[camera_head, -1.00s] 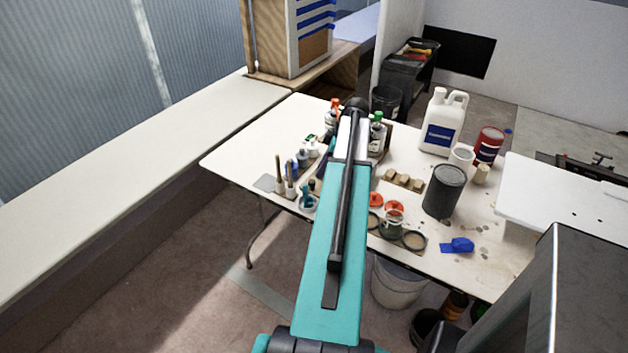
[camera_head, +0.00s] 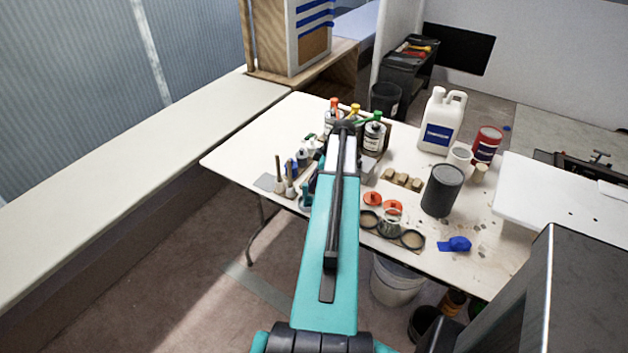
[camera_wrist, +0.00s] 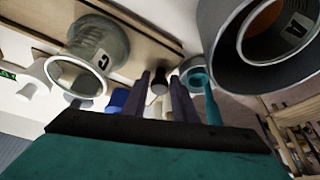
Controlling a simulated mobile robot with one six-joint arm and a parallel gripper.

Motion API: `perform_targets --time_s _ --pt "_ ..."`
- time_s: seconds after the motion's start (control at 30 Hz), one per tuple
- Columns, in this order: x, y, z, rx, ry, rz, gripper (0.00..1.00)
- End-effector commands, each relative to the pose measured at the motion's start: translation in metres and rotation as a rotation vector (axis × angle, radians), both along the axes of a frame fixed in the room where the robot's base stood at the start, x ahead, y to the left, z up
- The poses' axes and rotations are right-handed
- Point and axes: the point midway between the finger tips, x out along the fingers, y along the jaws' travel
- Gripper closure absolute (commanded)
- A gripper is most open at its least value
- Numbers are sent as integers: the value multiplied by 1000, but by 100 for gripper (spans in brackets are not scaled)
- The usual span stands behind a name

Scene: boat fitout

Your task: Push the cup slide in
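My gripper (camera_wrist: 160,90) shows in the wrist view as two dark fingers standing apart, with a gap between them. A small dark knob-like piece (camera_wrist: 159,80) shows in that gap; I cannot tell whether the fingers touch it. A glassy cup marked C (camera_wrist: 105,45) is at upper left and a larger grey cup marked A (camera_wrist: 228,55) at upper right. A pale wooden strip (camera_wrist: 150,38) runs behind them; I cannot tell whether it is the cup slide. In the head view, my teal arm hides the gripper and the spot in front of it.
The white table (camera_head: 235,155) holds bottles (camera_head: 374,135), a white jug (camera_head: 442,120), a dark can (camera_head: 442,190) and a board with rings (camera_head: 412,240) right of my arm. Brushes (camera_head: 279,180) stand at left. A teal-handled item (camera_wrist: 207,95) is close right of the fingers.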

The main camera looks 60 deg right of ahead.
Motion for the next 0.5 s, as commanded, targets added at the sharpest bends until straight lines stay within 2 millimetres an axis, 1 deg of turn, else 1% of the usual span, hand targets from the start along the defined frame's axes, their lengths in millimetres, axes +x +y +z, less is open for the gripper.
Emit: perform_targets --time_s 0.17,0.2,0.33,0.5 --pt "0 0 0 0 0 0 75" --pt "0 0 0 0 0 0 78" --pt "0 0 0 0 0 1 100" --pt "0 0 0 0 0 1 100"
